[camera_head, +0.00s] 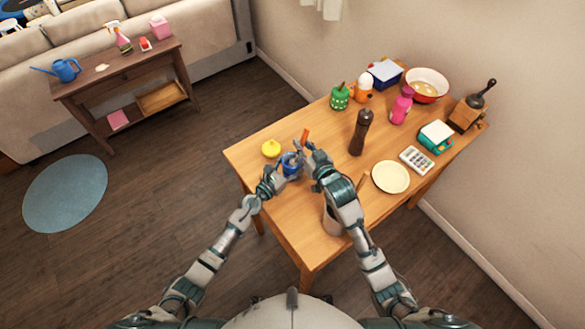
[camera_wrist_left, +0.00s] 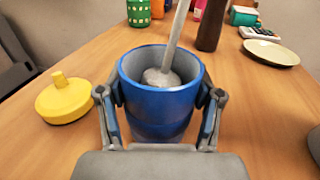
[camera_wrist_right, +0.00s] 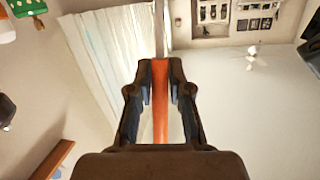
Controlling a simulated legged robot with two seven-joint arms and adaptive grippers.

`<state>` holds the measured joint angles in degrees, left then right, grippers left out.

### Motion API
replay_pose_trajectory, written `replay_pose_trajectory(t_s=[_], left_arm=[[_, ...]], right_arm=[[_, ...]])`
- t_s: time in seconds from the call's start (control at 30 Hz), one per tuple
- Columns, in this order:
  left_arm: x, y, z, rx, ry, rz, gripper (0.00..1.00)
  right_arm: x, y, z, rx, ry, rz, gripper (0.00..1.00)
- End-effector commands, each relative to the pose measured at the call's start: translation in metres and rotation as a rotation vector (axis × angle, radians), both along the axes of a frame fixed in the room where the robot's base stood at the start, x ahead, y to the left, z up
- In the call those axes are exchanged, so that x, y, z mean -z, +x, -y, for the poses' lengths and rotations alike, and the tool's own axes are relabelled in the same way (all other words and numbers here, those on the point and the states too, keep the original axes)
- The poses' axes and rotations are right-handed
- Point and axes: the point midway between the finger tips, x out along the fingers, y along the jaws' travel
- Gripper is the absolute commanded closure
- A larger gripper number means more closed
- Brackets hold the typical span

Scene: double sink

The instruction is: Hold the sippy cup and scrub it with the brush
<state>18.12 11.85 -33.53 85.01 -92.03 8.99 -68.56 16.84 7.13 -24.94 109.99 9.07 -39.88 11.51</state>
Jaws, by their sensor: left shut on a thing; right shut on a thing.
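The blue sippy cup (camera_wrist_left: 160,105) is open at the top in the left wrist view. My left gripper (camera_wrist_left: 160,98) is shut around it, one finger on each side; in the head view the cup (camera_head: 291,168) is over the left part of the table. The brush's pale head (camera_wrist_left: 163,77) is inside the cup, with its shaft rising out. My right gripper (camera_wrist_right: 160,82) is shut on the brush's orange handle (camera_wrist_right: 160,105); the handle's end also shows in the head view (camera_head: 305,135). The yellow lid (camera_wrist_left: 65,98) lies on the table left of the cup.
A wooden table (camera_head: 262,205) is below. A dark pepper mill (camera_head: 361,132), a cream plate (camera_head: 391,177) and a calculator (camera_head: 416,160) stand to the right. A green shaker (camera_head: 339,97), pink bottle (camera_head: 401,106) and bowl (camera_head: 427,84) are farther back. My right arm partly hides a container (camera_head: 332,222).

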Motion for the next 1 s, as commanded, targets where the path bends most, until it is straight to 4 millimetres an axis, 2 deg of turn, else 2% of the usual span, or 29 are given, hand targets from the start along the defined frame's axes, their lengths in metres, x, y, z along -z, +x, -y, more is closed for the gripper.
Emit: replay_pose_trajectory(t_s=[0.1,0.27,1.0], left_arm=[[0.001,0.0,-0.001,0.0,0.001,-0.002,0.73],[0.002,-0.001,-0.001,-0.001,0.002,-0.002,0.73],[0.003,-0.001,0.0,0.001,0.002,-0.004,0.73]], right_arm=[[-0.015,0.002,0.003,0.007,-0.007,0.011,1.0],[-0.02,0.002,0.004,0.008,-0.008,0.014,1.0],[-0.101,0.001,0.003,0.008,-0.005,0.013,1.0]])
